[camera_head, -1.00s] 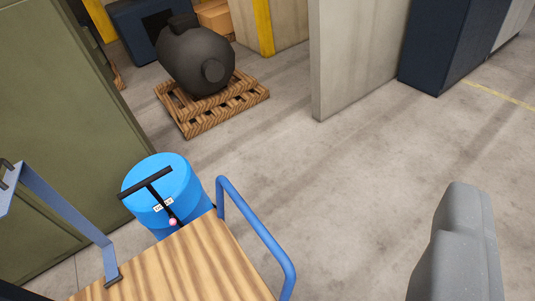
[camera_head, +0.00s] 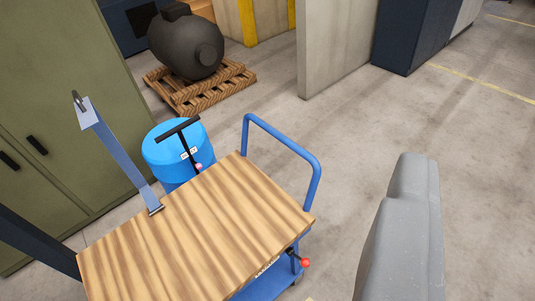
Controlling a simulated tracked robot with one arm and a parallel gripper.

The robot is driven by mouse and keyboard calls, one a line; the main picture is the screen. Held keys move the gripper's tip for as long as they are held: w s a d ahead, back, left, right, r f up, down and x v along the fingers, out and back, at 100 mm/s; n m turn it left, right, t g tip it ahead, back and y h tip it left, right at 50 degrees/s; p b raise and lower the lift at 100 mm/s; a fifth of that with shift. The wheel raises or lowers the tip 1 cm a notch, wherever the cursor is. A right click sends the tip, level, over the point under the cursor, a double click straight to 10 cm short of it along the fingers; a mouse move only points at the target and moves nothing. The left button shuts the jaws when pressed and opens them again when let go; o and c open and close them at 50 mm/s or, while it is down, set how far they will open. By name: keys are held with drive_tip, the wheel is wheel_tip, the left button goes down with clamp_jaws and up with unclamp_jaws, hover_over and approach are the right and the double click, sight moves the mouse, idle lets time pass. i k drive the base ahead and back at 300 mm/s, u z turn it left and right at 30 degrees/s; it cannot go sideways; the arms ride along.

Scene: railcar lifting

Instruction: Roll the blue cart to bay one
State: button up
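The blue cart has a wood-grain deck (camera_head: 200,235), a blue tube push handle (camera_head: 290,140) at its far right end and a lower blue shelf (camera_head: 265,285). A red knob (camera_head: 305,262) sticks out at its near right side. A flat blue-grey upright (camera_head: 120,160) rises from the deck's left edge. A smooth grey part (camera_head: 400,235), which looks like mine, stands at the lower right, apart from the cart in the picture. I see no pair of fingertips, so whether my gripper is open or shut does not show. No bay marking can be read.
A blue drum (camera_head: 165,150) with a black T-bar stands right behind the cart. Green cabinets (camera_head: 60,110) line the left. A dark tank (camera_head: 185,45) sits on a wooden pallet (camera_head: 215,85). A grey wall panel (camera_head: 335,50) and dark cabinet (camera_head: 410,35) stand behind. Floor at right is clear.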

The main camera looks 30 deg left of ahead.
sight(225, 233)
drive_tip(key=z, duration=0.45)
drive_tip(key=i, duration=1.8)
drive_tip(key=u, duration=0.65)
drive_tip(key=i, duration=0.35)
drive_tip(key=u, duration=0.4)
